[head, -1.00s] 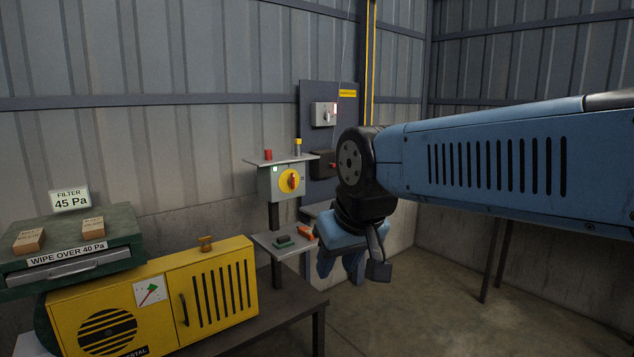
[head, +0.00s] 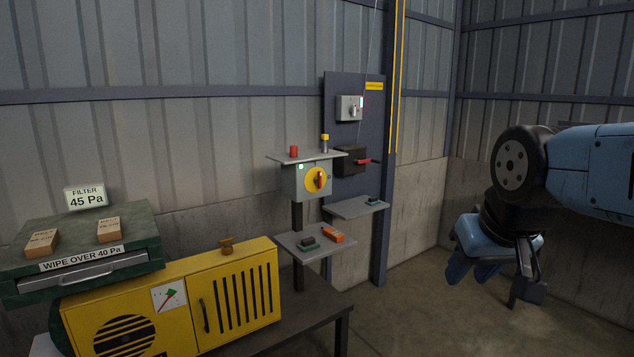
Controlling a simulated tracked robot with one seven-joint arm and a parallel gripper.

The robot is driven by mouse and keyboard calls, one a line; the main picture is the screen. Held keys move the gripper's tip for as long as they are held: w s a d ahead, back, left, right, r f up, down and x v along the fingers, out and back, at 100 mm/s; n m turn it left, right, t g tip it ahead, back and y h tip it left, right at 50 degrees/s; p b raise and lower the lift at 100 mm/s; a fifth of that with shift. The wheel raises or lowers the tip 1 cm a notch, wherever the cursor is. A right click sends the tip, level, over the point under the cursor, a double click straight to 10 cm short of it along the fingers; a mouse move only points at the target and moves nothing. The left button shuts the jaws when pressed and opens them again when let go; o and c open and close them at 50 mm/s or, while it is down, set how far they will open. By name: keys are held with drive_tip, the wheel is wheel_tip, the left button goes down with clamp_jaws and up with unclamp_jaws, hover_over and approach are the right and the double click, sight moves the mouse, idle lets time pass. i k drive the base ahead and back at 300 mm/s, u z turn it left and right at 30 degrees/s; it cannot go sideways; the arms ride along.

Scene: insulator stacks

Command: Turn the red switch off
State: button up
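A grey switch box (head: 300,185) stands on a post against the wall. Its round yellow plate carries a red rotary handle (head: 319,180), which looks roughly upright. A small pale light shows at the box's upper left. To its right, a black box (head: 349,160) on the dark panel has a red lever (head: 368,161) pointing right, about level. My gripper (head: 469,279) hangs at the right, fingers down, well apart from both switches.
A grey box with a red light (head: 350,108) is higher on the panel. A shelf (head: 290,242) below the switch box holds small green and orange items. A yellow cabinet (head: 235,300) and green filter unit (head: 75,245) stand at left. Space between panel and gripper is open.

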sight(318, 180)
drive_tip(key=z, duration=0.35)
drive_tip(key=i, duration=1.05)
drive_tip(key=u, duration=0.35)
